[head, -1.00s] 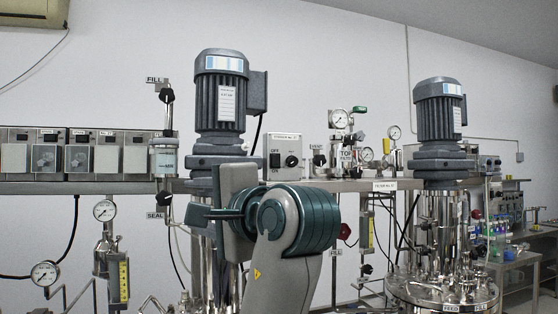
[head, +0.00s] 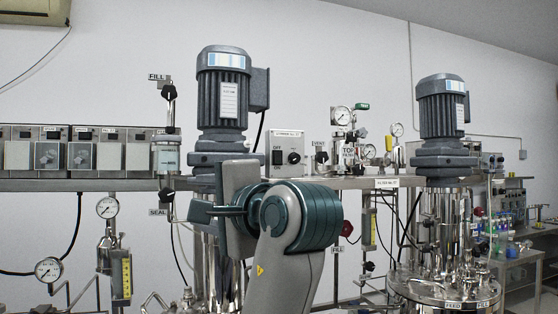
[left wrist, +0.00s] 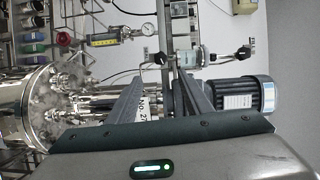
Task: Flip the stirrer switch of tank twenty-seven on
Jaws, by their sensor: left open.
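A pale stirrer switch box (head: 285,148) with OFF and ON labels and a dark round knob (head: 294,157) stands on the shelf, right of the near grey motor (head: 223,100). Its small label is too blurred to read surely. My left gripper (head: 207,212) is in front of the tank below that motor, lower and left of the box, with nothing seen in it. In the left wrist view its two fingers (left wrist: 160,82) stand apart, and a tag ending in 27 (left wrist: 144,106) shows between them. The switch box cannot be made out there. My right gripper is not in view.
Several grey control boxes (head: 78,150) line the shelf at left. Gauges (head: 48,269) and a sight glass (head: 166,157) stand near the tank. A second motor (head: 441,108) on a steel tank (head: 440,288) is at right. Bare wall lies above the switch box.

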